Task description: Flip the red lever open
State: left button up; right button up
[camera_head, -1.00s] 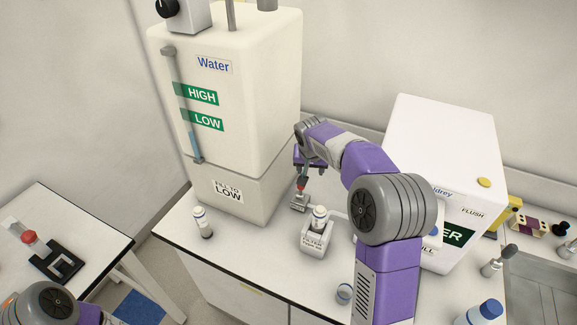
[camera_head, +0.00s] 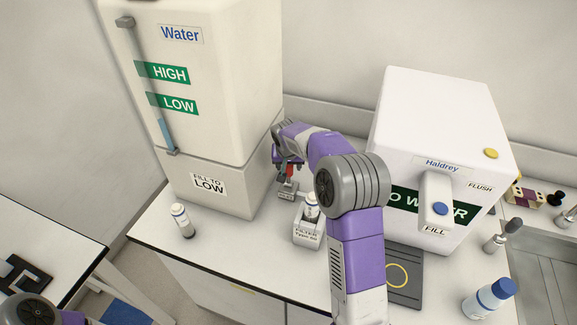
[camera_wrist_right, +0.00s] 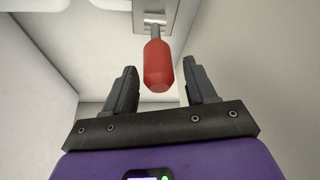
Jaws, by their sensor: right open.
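The red lever (camera_head: 290,171) shows small in the head view, above a grey metal fitting (camera_head: 287,190) beside the water tank. In the right wrist view the red lever's handle (camera_wrist_right: 158,68) hangs from a metal stem, its rounded end toward my gripper. My right gripper (camera_wrist_right: 160,72) is open, with one finger on each side of the handle and visible gaps on both sides. In the head view my right gripper (camera_head: 288,163) is partly hidden by its own wrist. My left gripper is out of view; only part of its arm shows at lower left.
The tall water tank (camera_head: 205,130) stands close left of my right gripper. A filter holder (camera_head: 308,232) and a capped vial (camera_head: 182,220) stand in front. A white machine (camera_head: 440,120) and a blue-capped bottle (camera_head: 489,298) are on the right.

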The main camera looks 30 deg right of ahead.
jog(key=shift+w+d+f, duration=0.1)
jog(key=shift+w+f, duration=0.05)
jog(key=shift+f, duration=0.3)
jog(key=shift+c, duration=0.3)
grip_shut()
jog(key=shift+w, duration=0.1)
